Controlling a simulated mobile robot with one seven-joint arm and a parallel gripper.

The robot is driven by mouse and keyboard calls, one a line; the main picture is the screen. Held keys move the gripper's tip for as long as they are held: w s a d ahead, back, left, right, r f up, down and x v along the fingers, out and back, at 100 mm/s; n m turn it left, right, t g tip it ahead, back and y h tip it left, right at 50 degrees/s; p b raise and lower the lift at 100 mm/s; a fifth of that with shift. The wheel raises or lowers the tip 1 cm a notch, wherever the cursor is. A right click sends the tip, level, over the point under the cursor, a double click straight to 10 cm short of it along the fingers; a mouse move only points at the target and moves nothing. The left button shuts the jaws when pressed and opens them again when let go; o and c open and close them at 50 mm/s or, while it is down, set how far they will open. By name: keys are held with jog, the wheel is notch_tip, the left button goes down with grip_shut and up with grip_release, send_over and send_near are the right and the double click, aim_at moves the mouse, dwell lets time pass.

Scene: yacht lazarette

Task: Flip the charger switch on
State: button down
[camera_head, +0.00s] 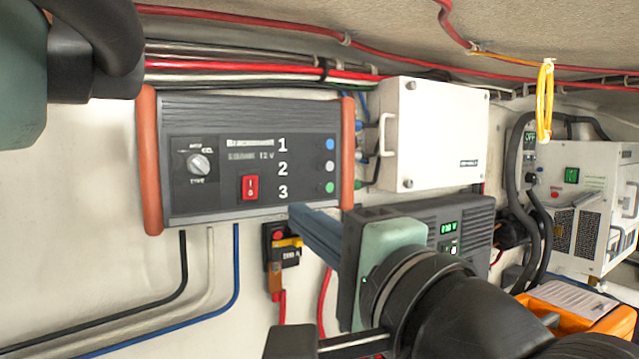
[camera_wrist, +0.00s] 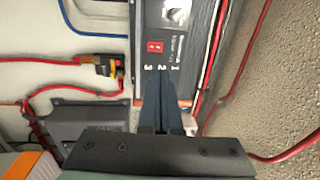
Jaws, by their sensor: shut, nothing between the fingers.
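The charger (camera_head: 250,110) is a dark grey box with orange end caps, fixed to the pale wall; it also shows at the top of the wrist view (camera_wrist: 196,50). Its red rocker switch (camera_head: 250,187) is at the lower middle of the panel and also shows in the wrist view (camera_wrist: 154,46). I cannot tell which side of the rocker is pressed. A round selector knob (camera_head: 199,164) sits to its left. My gripper (camera_head: 299,212) is shut and empty, in front of the charger's lower right part. In the wrist view its fingertips (camera_wrist: 161,80) are apart from the switch.
A white box (camera_head: 433,135) is right of the charger. Below are a fused breaker with a yellow part (camera_head: 286,244) and a grey unit with a green display (camera_head: 455,222). Cables run above and below. A white unit (camera_head: 590,200) and an orange case (camera_head: 585,310) stand right.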

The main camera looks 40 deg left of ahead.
jog(key=p+x, duration=0.6)
jog(key=x, duration=0.7)
jog(key=shift+r, duration=0.15)
jog(key=shift+w+a, duration=0.15)
jog(key=shift+a, duration=0.3)
jog(key=shift+a+r+p, duration=0.1)
jog(key=shift+a+p, duration=0.05)
jog(key=shift+p, duration=0.15)
jog(key=shift+d+f+b, duration=0.25)
jog(key=shift+d+b, duration=0.2)
jog(key=shift+d, duration=0.1)
jog(key=b, duration=0.5)
send_near(249, 178)
jog(key=v, duration=0.6)
